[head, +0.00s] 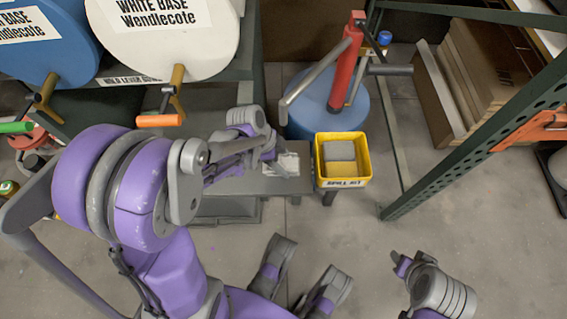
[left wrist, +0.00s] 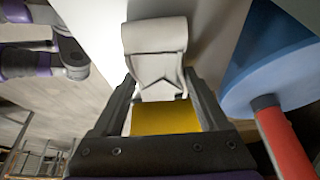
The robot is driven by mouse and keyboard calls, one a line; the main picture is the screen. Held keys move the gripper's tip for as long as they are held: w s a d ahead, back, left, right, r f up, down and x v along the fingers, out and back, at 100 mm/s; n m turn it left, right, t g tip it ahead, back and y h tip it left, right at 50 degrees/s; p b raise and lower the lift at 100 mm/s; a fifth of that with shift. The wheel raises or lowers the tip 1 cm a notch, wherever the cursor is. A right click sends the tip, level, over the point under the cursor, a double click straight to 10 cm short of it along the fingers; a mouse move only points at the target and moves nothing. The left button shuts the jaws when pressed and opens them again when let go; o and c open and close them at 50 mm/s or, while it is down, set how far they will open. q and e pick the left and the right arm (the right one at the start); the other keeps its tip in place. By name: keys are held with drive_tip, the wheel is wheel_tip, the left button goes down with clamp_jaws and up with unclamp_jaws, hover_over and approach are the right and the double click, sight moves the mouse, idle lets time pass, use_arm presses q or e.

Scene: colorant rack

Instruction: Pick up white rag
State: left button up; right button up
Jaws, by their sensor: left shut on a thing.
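The white rag (head: 288,165) shows in the head view on a low grey bench, left of the yellow bin. My left gripper (head: 268,155) is at its left side, and my arm covers part of the area there. In the left wrist view the rag (left wrist: 158,50) shows as a folded off-white cloth between the fingers of my left gripper (left wrist: 158,85). The gripper is shut on the rag. A yellow patch (left wrist: 166,118) lies between the fingers nearer the palm; I cannot tell what it is.
A yellow spill kit bin (head: 343,182) with grey and yellow blocks stands right of the rag. Behind are a blue drum (head: 318,112) and a red pump (head: 345,65). A green rack post (head: 470,145) stands right. Labelled drums (head: 160,45) are at the upper left.

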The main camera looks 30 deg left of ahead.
sight(291, 163)
use_arm(q)
drive_tip(key=shift+r+p, duration=0.3)
drive_tip(key=shift+r, duration=0.25)
wheel_tip(291, 163, up, 4)
drive_tip(key=shift+f+p, duration=0.2)
drive_tip(key=shift+p, duration=0.55)
drive_tip(key=s+a, duration=0.3)
drive_tip(key=s, duration=0.5)
drive_tip(key=s+a+p, duration=0.1)
drive_tip(key=s+a, duration=0.2)
drive_tip(key=s, duration=0.6)
drive_tip(key=shift+f, duration=0.35)
use_arm(e)
wheel_tip(291, 163, up, 4)
drive_tip(key=shift+s+r, duration=0.1)
drive_tip(key=shift+s, duration=0.05)
